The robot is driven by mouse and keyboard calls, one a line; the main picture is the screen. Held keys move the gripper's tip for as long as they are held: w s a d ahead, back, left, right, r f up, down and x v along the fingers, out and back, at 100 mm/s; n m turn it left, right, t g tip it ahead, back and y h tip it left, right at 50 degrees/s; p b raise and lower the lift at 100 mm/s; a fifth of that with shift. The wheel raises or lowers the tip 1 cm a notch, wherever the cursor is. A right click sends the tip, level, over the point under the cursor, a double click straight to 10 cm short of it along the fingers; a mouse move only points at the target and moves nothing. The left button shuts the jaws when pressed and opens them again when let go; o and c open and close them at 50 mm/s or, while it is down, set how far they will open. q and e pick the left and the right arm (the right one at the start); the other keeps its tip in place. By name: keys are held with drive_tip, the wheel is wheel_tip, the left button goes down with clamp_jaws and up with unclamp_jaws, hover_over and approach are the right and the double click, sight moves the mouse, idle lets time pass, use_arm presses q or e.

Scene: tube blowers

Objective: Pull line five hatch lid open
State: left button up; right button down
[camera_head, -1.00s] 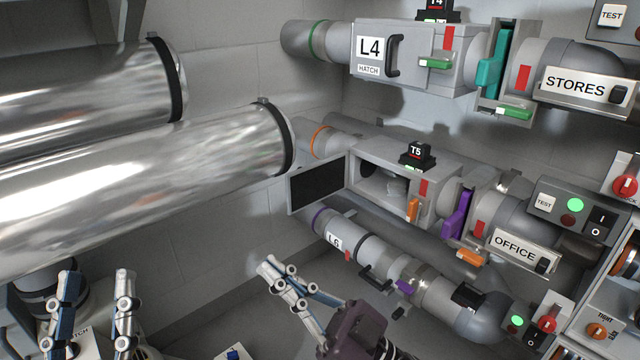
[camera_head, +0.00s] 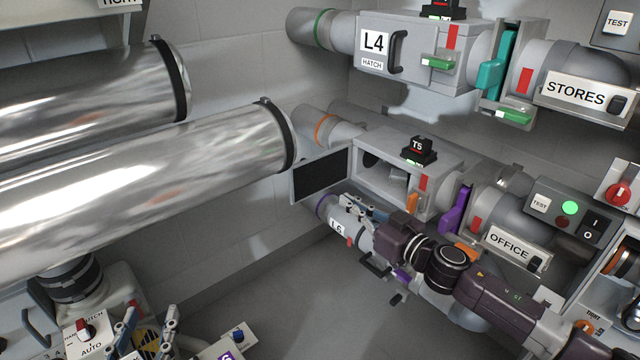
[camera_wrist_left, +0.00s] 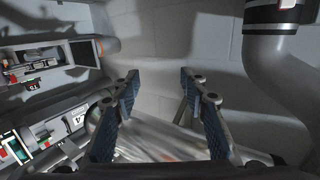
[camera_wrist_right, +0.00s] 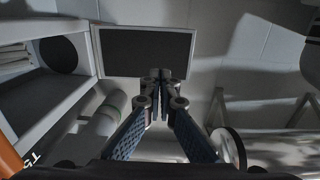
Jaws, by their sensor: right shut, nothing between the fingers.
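The line five hatch is the grey box (camera_head: 440,168) under the T5 unit (camera_head: 418,150). Its lid (camera_head: 320,176) stands swung out to the left, dark inner face showing, and the opening is uncovered. In the right wrist view the lid (camera_wrist_right: 112,52) is ahead of the fingers and the hatch opening (camera_wrist_right: 60,54) is at the left. My right gripper (camera_head: 352,207) is shut and empty, close to the lid's lower right; its fingertips (camera_wrist_right: 160,75) overlap the lid's lower edge, and contact cannot be told. My left gripper (camera_head: 148,322) is open and empty (camera_wrist_left: 160,75), low at the left.
Large shiny pipes (camera_head: 150,180) fill the left side. The L4 hatch (camera_head: 372,45) is above, with its handle side shut. The L6 tube (camera_head: 338,228) runs just below my right gripper. The OFFICE pipe and switch box (camera_head: 570,211) are to the right. Floor in the middle is clear.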

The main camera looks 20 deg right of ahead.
sight(310, 178)
drive_tip(key=b+x, duration=0.1)
drive_tip(key=x, duration=0.9)
drive_tip(key=shift+a, duration=0.1)
use_arm(q)
wheel_tip(310, 178, up, 8)
drive_tip(key=t+h, duration=0.1)
drive_tip(key=t, duration=0.3)
drive_tip(key=shift+s+d, duration=0.25)
drive_tip(key=shift+d, duration=0.2)
use_arm(e)
drive_tip(key=shift+w+a, duration=0.15)
drive_tip(key=shift+w, duration=0.25)
use_arm(q)
drive_tip(key=shift+f, duration=0.15)
